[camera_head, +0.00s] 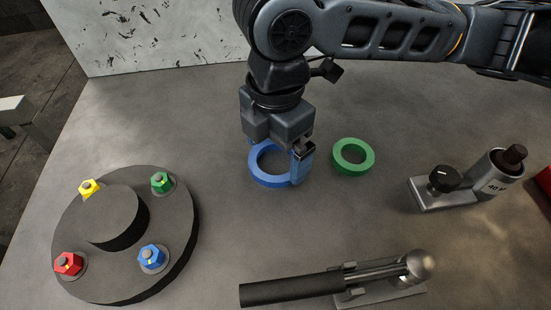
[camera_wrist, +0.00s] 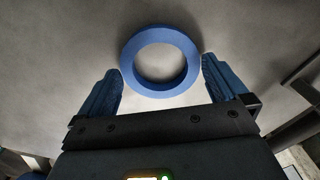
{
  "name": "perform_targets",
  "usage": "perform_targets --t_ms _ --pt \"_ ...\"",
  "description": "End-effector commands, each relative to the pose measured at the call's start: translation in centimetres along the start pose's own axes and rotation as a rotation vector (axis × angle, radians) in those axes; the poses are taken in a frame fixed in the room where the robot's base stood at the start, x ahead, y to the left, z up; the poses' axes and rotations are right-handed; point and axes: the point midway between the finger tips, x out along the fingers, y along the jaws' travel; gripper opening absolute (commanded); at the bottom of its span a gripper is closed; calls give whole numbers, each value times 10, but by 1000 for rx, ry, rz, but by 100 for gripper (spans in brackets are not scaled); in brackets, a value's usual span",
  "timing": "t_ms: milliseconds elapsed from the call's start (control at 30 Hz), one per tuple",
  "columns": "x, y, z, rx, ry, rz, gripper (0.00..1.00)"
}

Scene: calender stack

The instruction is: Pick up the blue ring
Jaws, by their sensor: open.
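The blue ring (camera_head: 268,181) lies flat on the grey table, under and partly hidden by my gripper in the head view. My gripper (camera_head: 297,165) points down over it, with a blue finger in front of the ring's right side. In the wrist view the whole blue ring (camera_wrist: 134,77) shows ahead of and between the two blue fingers of my gripper (camera_wrist: 161,80). The fingers are wide apart and nothing is held. I cannot tell whether a finger touches the ring.
A green ring (camera_head: 353,170) lies close to the right. A dark round base (camera_head: 124,285) with coloured nuts stands at left. A long-handled metal tool (camera_head: 290,290) lies in front. A device with a black knob (camera_head: 443,179) stands at right. A speckled wall (camera_head: 180,35) bounds the back.

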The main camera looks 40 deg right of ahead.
Motion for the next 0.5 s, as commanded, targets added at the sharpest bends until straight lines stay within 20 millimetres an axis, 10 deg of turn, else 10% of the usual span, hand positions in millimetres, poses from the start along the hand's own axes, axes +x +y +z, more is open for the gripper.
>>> perform_targets --t_ms 333,500 --pt "9 0 0 0 -1 1 100" --pt "8 0 0 0 -1 1 84"
